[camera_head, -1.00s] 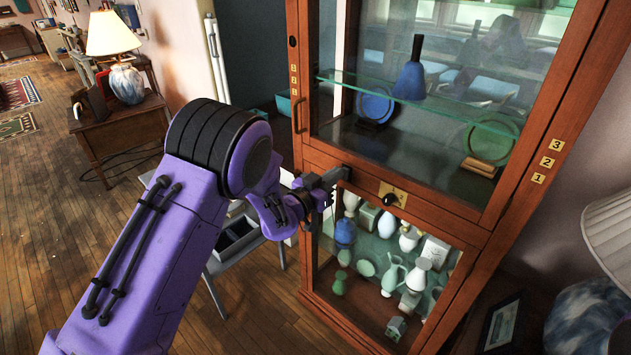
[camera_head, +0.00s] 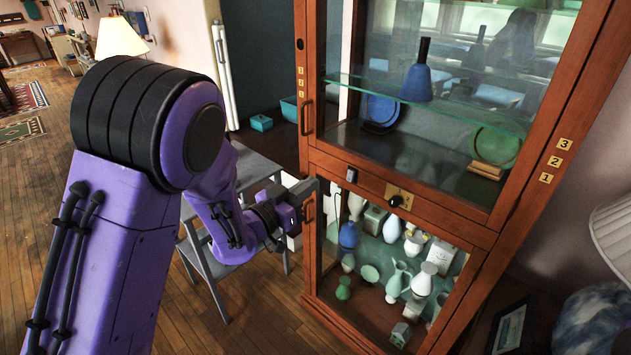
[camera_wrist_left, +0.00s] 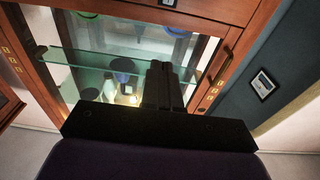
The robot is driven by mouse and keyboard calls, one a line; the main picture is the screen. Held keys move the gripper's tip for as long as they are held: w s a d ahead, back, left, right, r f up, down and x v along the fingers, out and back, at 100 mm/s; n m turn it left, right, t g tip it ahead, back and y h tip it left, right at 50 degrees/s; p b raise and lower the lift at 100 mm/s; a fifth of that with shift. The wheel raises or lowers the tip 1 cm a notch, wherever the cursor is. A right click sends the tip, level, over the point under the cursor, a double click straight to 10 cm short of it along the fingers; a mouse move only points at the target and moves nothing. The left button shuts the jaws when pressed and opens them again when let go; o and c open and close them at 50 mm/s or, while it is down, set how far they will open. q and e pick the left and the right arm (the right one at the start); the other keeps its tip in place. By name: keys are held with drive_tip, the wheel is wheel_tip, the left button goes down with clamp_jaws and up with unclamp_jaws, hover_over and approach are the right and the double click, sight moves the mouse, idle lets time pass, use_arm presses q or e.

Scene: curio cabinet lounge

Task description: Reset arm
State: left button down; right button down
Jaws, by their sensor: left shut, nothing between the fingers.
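My left gripper (camera_head: 312,186) is shut and empty. In the head view it is in front of the left edge of the wooden curio cabinet (camera_head: 445,216), near the rail between the upper and lower glass doors. I cannot tell whether it touches the cabinet. In the left wrist view its dark fingers (camera_wrist_left: 163,84) are together, with the cabinet's glass front behind them. My purple left arm fills the left of the head view. My right gripper is out of view.
The cabinet holds a blue vase (camera_head: 413,78), a blue plate (camera_head: 379,110) and several small vases below. A grey side table (camera_head: 250,172) stands left of the cabinet. A lamp (camera_head: 124,40) is partly behind my arm. Wooden floor lies open at lower left.

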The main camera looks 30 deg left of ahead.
use_arm(q)
drive_tip(key=s+a+f+n+g+y, duration=0.2)
drive_tip(key=s+f+n+g+y, duration=0.25)
drive_tip(key=f, duration=0.65)
drive_tip(key=s+a+f+n+g+y, duration=0.2)
drive_tip(key=s+f+n+g+y, duration=0.3)
drive_tip(key=f, duration=0.7)
drive_tip(key=s+f+g, duration=0.1)
drive_tip(key=s+f, duration=0.3)
drive_tip(key=s, duration=0.4)
drive_tip(key=s+d+f+g, duration=0.1)
drive_tip(key=s+f+g, duration=0.1)
drive_tip(key=s+f, duration=0.3)
drive_tip(key=s+f+g, duration=0.2)
drive_tip(key=s+f, duration=0.3)
drive_tip(key=s, duration=0.6)
drive_tip(key=shift+s+d+f+n, duration=0.15)
drive_tip(key=shift+s+d+n, duration=0.05)
drive_tip(key=shift+n, duration=0.15)
drive_tip(key=shift+g+h, duration=0.25)
